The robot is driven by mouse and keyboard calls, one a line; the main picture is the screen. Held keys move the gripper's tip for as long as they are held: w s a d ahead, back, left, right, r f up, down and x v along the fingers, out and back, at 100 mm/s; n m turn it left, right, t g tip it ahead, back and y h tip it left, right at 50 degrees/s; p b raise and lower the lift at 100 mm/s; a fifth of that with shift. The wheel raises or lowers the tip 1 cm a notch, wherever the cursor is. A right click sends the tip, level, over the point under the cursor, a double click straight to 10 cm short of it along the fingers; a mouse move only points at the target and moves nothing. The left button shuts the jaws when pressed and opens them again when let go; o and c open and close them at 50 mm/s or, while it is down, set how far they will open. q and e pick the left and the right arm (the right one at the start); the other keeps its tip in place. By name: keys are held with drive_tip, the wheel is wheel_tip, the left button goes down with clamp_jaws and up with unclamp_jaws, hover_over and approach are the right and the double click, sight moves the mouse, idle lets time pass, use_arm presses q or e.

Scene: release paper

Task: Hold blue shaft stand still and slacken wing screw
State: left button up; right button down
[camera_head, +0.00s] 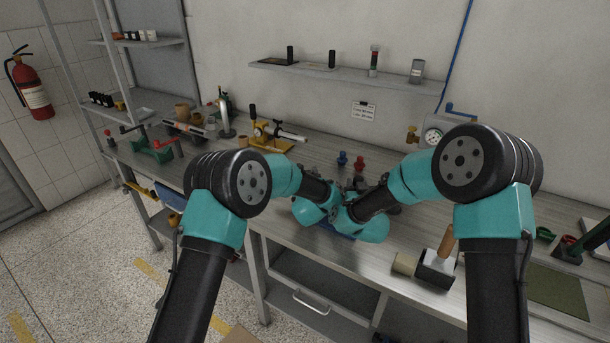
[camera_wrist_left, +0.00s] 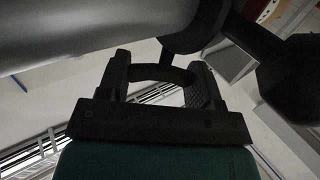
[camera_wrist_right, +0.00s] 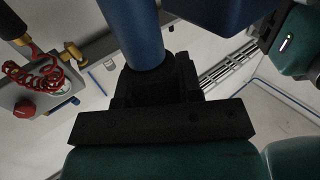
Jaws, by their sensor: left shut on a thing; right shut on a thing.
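The blue shaft stand shows in the right wrist view as an upright blue post (camera_wrist_right: 146,35). My right gripper (camera_wrist_right: 155,80) is shut around this post. In the left wrist view a thick grey shaft (camera_wrist_left: 90,35) crosses the top. My left gripper (camera_wrist_left: 163,85) is shut on a dark wing screw (camera_wrist_left: 163,73) just below the shaft; its shape is hard to make out in the shade. In the head view both wrists meet over the bench's middle and hide the fingertips and most of the stand.
Small blue (camera_head: 342,158) and red (camera_head: 359,163) pieces stand just behind the wrists on the bench (camera_head: 300,258). A yellow-based fixture (camera_head: 270,140) stands behind to the left. A pressure gauge (camera_head: 433,136) is at the back.

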use_arm(q)
drive_tip(key=shift+n+y, duration=0.5)
drive_tip(key=shift+y, duration=0.3)
drive_tip(key=o, duration=0.9)
drive_tip(key=shift+r, duration=0.15)
wheel_tip(320, 180, up, 10)
drive_tip(key=shift+f, duration=0.1)
